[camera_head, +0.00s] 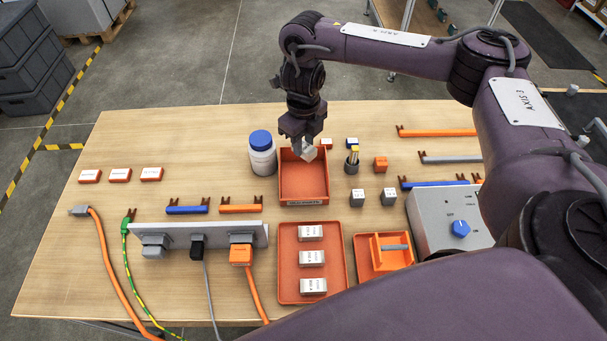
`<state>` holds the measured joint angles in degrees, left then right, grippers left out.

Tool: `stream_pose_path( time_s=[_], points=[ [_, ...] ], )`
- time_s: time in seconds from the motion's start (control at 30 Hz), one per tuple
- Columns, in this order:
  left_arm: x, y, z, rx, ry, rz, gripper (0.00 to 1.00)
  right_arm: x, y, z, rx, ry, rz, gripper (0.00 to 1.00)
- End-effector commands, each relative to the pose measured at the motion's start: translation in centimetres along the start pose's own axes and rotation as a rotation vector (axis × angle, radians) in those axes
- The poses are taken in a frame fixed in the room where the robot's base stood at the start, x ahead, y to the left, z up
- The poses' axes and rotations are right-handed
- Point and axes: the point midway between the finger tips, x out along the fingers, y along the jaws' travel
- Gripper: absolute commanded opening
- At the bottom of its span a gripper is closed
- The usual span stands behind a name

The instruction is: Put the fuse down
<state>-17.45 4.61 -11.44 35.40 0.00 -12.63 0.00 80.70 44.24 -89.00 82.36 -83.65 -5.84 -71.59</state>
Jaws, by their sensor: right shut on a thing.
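My right gripper (303,140) reaches down from the top over the back part of an open orange bin (304,198). It is shut on a small pale grey block, which I take to be the fuse (309,153). The fuse looks tilted and hangs at the bin's back edge; its exact height above the bin floor I cannot tell. The part of the bin that shows is empty. The gripper's fingers partly hide the fuse. My left gripper is not in view.
A white jar with a blue lid (262,155) stands close left of the bin. A small dark cup (351,165) and an orange cube (380,163) stand to the right. In front are an orange tray (287,279) with three labelled blocks and a grey plug panel (185,235).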

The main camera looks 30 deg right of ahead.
Motion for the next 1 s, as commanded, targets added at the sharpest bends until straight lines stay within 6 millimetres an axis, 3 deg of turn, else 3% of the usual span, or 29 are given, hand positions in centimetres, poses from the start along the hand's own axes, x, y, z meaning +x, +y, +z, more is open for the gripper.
stream_pose_path(
  time_s=[0.03,0.23,0.47,0.73,1.0],
  points=[
    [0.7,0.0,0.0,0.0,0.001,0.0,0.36,2.0,0.1,-0.2,0.003,0.007,0.004,0.0],
    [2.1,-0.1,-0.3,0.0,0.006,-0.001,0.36,6.6,0.1,-0.1,0.002,0.003,0.004,0.0],
    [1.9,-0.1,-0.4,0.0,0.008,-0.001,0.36,8.4,0.0,0.0,0.002,0.001,0.0,0.0],
    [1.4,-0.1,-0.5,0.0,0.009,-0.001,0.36,11.9,0.0,-0.1,0.002,0.002,0.0,0.0],
    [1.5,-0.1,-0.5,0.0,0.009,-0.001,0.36,12.3,0.0,0.0,0.001,-0.001,-0.001,0.0]
  ],
)
